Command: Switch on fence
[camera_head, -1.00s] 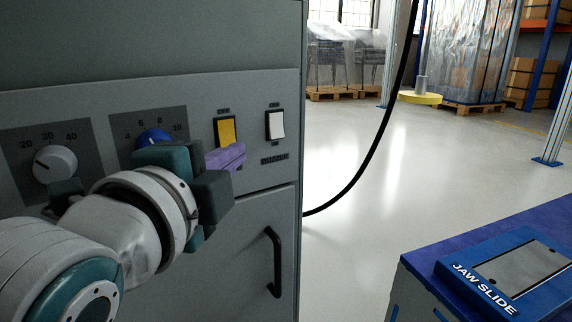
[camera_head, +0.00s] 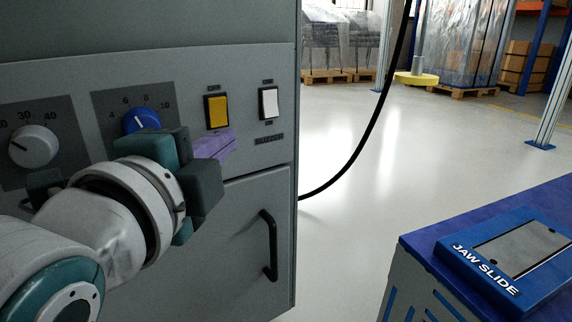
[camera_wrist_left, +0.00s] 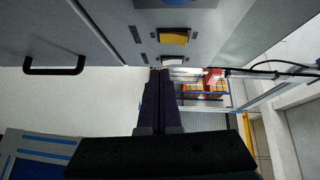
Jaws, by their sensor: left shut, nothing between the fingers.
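A yellow rocker switch (camera_head: 217,111) and a white rocker switch (camera_head: 268,102) sit side by side in black frames on the grey cabinet's panel. A label under the white one seems to read BUZZER; the small labels around the yellow one are too blurred to read. My left gripper (camera_head: 226,142) is shut and empty, its purple fingers just below the yellow switch. I cannot tell whether they touch the panel. In the left wrist view the shut fingers (camera_wrist_left: 159,80) point toward the panel, with the yellow switch (camera_wrist_left: 174,38) beyond their tips. My right gripper is not in view.
A blue knob (camera_head: 143,121) and a grey knob (camera_head: 34,146) are on the panel to the left. A black handle (camera_head: 269,245) projects below the switches. A black cable (camera_head: 365,140) hangs to the right. A blue JAW SLIDE unit (camera_head: 500,265) stands at lower right, with open floor behind it.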

